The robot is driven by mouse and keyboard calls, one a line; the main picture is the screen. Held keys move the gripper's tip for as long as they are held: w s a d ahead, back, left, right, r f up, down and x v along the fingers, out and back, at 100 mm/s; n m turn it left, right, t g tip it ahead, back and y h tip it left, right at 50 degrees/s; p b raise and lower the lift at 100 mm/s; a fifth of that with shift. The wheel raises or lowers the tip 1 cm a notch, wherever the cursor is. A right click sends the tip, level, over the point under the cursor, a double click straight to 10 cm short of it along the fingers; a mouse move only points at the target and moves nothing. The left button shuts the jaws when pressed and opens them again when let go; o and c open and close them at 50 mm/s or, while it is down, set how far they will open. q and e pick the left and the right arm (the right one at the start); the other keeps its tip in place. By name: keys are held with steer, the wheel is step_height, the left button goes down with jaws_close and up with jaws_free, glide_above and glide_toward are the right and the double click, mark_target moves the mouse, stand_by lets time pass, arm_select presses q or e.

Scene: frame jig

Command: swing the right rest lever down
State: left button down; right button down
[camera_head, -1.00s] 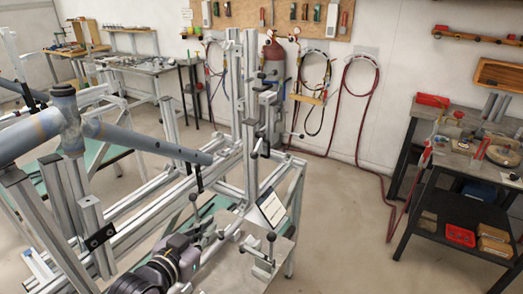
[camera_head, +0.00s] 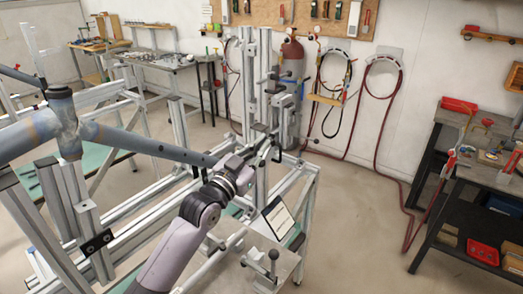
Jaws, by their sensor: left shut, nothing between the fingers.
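The frame jig (camera_head: 108,240) is a silver profile frame with upright posts, and blue-grey bike tubes (camera_head: 145,146) lie across it. My left arm comes in from the bottom. Its gripper (camera_head: 268,147) is shut and empty at the rear upright post, by the fixtures at the tubes' right end. Its fingertips are small and dark against the post, so I cannot tell whether they touch anything. A lever with a black ball knob (camera_head: 273,255) stands upright on a plate at the jig's front right. I cannot tell for sure which lever is the right rest lever. My right gripper is not in view.
A small white panel (camera_head: 279,216) is fixed to the jig's right side. A dark workbench (camera_head: 450,190) with tools and red trays stands at the right. Hoses (camera_head: 382,75) and a red cylinder (camera_head: 292,52) are by the back wall. The floor between jig and bench is clear.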

mark_target(263, 164)
arm_select(q)
steer(key=f, duration=0.1)
steer(key=w+f, duration=0.1)
steer(key=f, duration=0.1)
steer(key=shift+w+f, duration=0.1)
steer(key=shift+f, duration=0.15)
steer(key=shift+f, duration=0.5)
step_height(263, 164, down, 2)
steer(key=shift+w+b, duration=0.1)
steer(key=shift+b, duration=1.15)
steer(key=w+f+b, duration=0.1)
steer(key=b, duration=0.1)
steer(key=w+d+f+b, duration=0.1)
steer(key=f+b, duration=0.1)
steer(key=w+d+f+b, duration=0.1)
steer(key=b, duration=0.1)
steer(key=shift+d+f, duration=0.1)
steer(key=shift+f, duration=0.05)
